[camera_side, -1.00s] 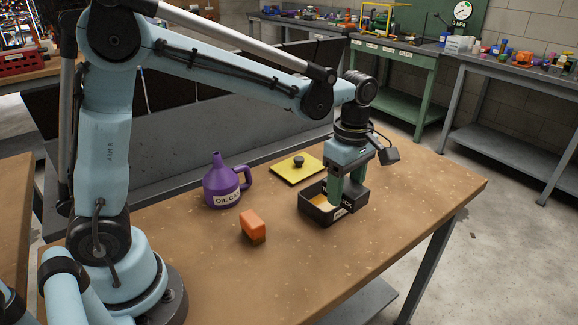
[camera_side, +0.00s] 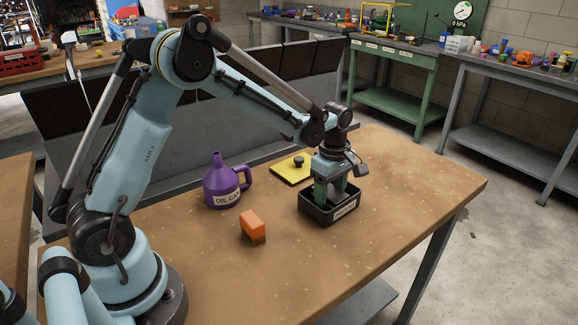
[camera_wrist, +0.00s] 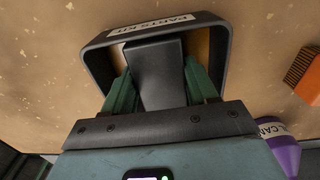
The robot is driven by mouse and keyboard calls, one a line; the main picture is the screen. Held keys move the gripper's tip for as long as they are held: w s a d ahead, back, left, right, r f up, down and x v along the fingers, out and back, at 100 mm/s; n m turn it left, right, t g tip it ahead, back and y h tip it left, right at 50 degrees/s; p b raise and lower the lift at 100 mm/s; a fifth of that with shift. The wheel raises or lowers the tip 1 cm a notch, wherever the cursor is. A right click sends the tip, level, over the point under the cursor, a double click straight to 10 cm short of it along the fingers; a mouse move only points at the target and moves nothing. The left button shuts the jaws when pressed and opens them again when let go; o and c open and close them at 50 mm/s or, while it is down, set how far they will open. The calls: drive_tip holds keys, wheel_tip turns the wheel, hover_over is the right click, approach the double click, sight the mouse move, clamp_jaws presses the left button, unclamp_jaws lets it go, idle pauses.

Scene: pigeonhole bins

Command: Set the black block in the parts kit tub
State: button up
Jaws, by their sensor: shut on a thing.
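The parts kit tub (camera_side: 332,217) is a black open box with a white label, standing on the wooden bench in the side view. In the wrist view its dark rim (camera_wrist: 97,65) surrounds the block. The black block (camera_wrist: 158,75) is dark and box-shaped, within the tub's opening. My gripper (camera_side: 337,194) points down into the tub, its green fingers closed on the block's two sides, also in the wrist view (camera_wrist: 160,88). In the side view, the fingers and tub wall mostly hide the block. I cannot tell whether it touches the tub floor.
A purple oil can (camera_side: 222,182) stands left of the tub. An orange block (camera_side: 253,225) lies in front of the can. A yellow plate with a dark knob (camera_side: 290,172) lies behind the tub. The bench's right side is clear.

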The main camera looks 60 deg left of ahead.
sight(330, 191)
drive_tip(key=shift+f, duration=0.35)
drive_tip(key=shift+f, duration=0.1)
drive_tip(key=o, duration=1.5)
wheel_tip(330, 191, up, 12)
drive_tip(key=s+d+m+t, duration=0.1)
drive_tip(key=s+m+t, duration=0.2)
drive_tip(key=s+m, duration=0.5)
drive_tip(key=s+d+r+m+t, duration=0.1)
drive_tip(key=s+m+t, duration=0.3)
drive_tip(key=s+m, duration=0.4)
drive_tip(key=shift+s+d+m, duration=0.15)
drive_tip(key=shift+d+m, duration=0.1)
drive_tip(key=shift+m, duration=1.25)
